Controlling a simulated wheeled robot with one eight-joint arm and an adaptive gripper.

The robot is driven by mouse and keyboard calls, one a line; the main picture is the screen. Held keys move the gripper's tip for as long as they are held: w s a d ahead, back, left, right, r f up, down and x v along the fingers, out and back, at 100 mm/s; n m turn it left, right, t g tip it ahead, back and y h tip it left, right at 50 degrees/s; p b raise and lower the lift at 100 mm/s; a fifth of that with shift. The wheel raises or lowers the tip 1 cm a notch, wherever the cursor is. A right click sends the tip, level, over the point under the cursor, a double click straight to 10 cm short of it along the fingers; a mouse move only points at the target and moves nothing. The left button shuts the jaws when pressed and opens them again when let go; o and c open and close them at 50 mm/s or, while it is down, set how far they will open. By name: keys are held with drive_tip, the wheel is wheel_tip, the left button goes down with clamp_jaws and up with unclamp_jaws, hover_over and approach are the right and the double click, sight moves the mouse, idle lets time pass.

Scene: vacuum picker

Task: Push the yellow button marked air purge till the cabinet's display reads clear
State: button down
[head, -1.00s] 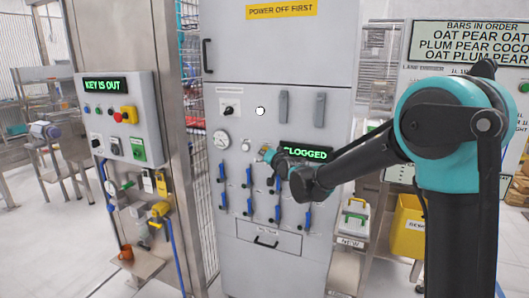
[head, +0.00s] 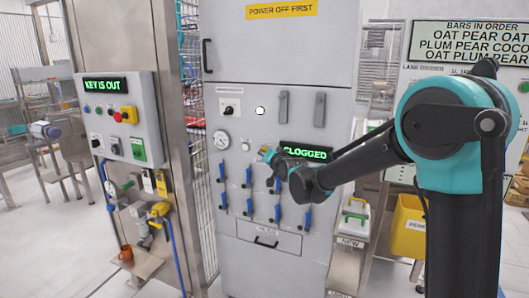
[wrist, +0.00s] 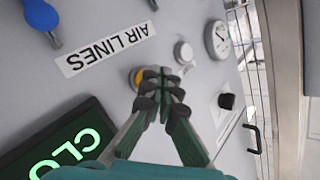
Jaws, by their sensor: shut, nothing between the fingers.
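The grey cabinet (head: 275,75) stands in the middle of the head view. Its display (head: 307,152) reads CLOGGED in green letters, and part of the display shows in the wrist view (wrist: 62,145). The yellow button (wrist: 136,76) shows in the wrist view, partly hidden behind my fingertips. My gripper (wrist: 165,78) is shut and empty, with its tips at the button. I cannot tell whether they touch it or press it in. In the head view my gripper (head: 268,155) is close to the cabinet front, left of the display.
A round gauge (head: 221,139) and blue-handled valves (head: 249,177) are near my gripper on the cabinet front. A white AIR LINES label (wrist: 104,48) is beside the button. A control box (head: 118,117) reading KEY IS OUT hangs at left.

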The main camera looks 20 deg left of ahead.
drive_tip(key=shift+s, duration=0.3)
drive_tip(key=shift+s+a, duration=0.2)
drive_tip(key=shift+s, duration=2.3)
drive_tip(key=s+d+f+g+h, duration=0.1)
drive_tip(key=d+f+h, duration=0.25)
drive_tip(key=d, duration=0.75)
drive_tip(key=d+f+m+h, duration=0.15)
drive_tip(key=d+f, duration=0.25)
drive_tip(key=d, duration=0.6)
drive_tip(key=s+d+f+g+h, duration=0.1)
drive_tip(key=d+f+h, duration=0.25)
drive_tip(key=d, duration=0.75)
drive_tip(key=s+d+f+g, duration=0.2)
drive_tip(key=s+d+f, duration=0.3)
drive_tip(key=s, duration=0.3)
drive_tip(key=s+d+f+g+h, duration=0.1)
drive_tip(key=s+d+f+g, duration=0.1)
drive_tip(key=s+d+f, duration=0.2)
drive_tip(key=s+d+f+g+h, duration=0.1)
drive_tip(key=s+d+f+g, duration=0.1)
drive_tip(key=s+d+f, duration=0.3)
drive_tip(key=s+d, duration=0.4)
drive_tip(key=s, duration=0.3)
drive_tip(key=shift+d+f+n, duration=0.35)
drive_tip(key=shift+d, duration=0.05)
